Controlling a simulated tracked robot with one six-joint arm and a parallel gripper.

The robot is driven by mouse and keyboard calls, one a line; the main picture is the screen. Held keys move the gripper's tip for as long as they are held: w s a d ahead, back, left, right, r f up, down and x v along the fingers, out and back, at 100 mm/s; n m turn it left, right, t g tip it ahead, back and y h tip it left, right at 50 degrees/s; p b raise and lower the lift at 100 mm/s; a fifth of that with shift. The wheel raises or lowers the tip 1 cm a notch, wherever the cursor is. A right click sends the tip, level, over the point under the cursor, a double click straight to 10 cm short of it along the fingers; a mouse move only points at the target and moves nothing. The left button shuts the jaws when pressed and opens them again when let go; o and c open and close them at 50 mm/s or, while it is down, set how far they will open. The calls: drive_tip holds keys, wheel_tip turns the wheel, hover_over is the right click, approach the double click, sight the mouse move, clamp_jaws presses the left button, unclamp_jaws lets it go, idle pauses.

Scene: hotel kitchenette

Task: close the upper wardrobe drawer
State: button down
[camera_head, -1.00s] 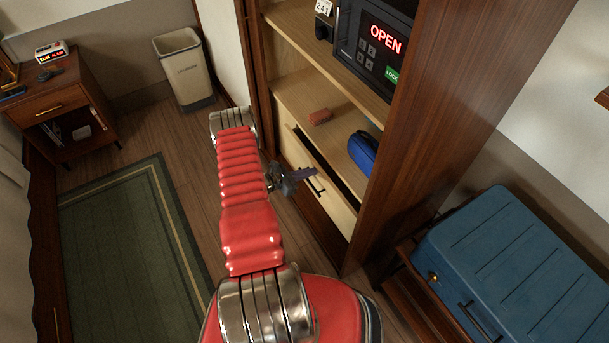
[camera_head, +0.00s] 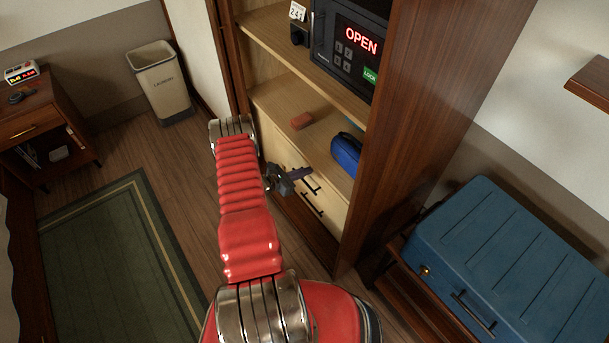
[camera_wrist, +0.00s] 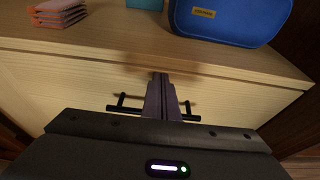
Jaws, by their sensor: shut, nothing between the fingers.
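The upper wardrobe drawer (camera_head: 284,153) has a pale wood front just under the wardrobe shelf. Its front looks flush with the wardrobe, with no dark gap above it. In the wrist view, the drawer front (camera_wrist: 60,82) fills the area below the shelf edge, and its black bar handle (camera_wrist: 122,106) runs behind my fingers. My gripper (camera_head: 303,174) is shut and empty, its fingertips at the drawer front above the handle. In the wrist view, the closed fingers (camera_wrist: 160,78) point at the front's upper part; I cannot tell whether they touch it.
A lower drawer (camera_head: 327,221) sits below. A safe (camera_head: 325,62) stands higher. A blue suitcase (camera_head: 510,260) is at the right; the floor (camera_head: 180,190) at the left is clear.

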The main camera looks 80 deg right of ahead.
drive_tip(key=shift+w, duration=0.15)
drive_tip(key=f+v, duration=0.1)
drive_tip(key=v, duration=1.2)
drive_tip(key=shift+w+a, duration=0.4)
drive_tip(key=c, duration=2.5)
unclamp_jaws()
drive_tip(key=shift+c, duration=0.2)
